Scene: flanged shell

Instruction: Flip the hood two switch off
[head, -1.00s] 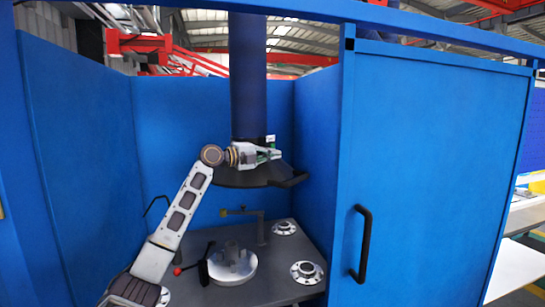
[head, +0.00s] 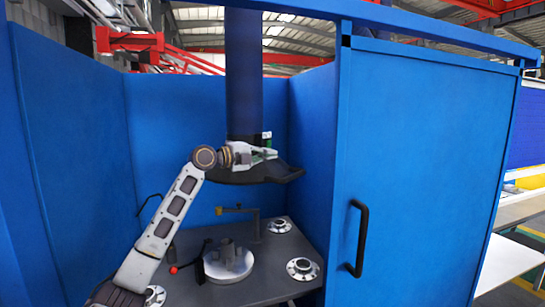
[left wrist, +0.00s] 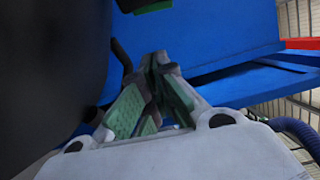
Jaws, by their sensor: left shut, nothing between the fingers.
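The dark hood (head: 240,175) hangs on a thick dark-blue duct (head: 244,75) above the worktable. A small white and green box (head: 267,138) shows beside the duct's lower end. It may carry the hood switch, but its lever and position are too small to tell. My left gripper (head: 272,153) is shut and empty, in front of the duct, just below the box and above the hood's rim. In the left wrist view its green-padded fingers (left wrist: 155,62) meet at the tips, and a green part (left wrist: 150,6) is cut off at the top edge. My right gripper is not in view.
The grey worktable (head: 262,285) below holds a round metal flanged part (head: 229,265), smaller flanges (head: 302,268) and a stand with a yellow tip (head: 240,210). Blue panels enclose the booth. A blue door (head: 420,170) with a black handle (head: 357,240) stands at the right.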

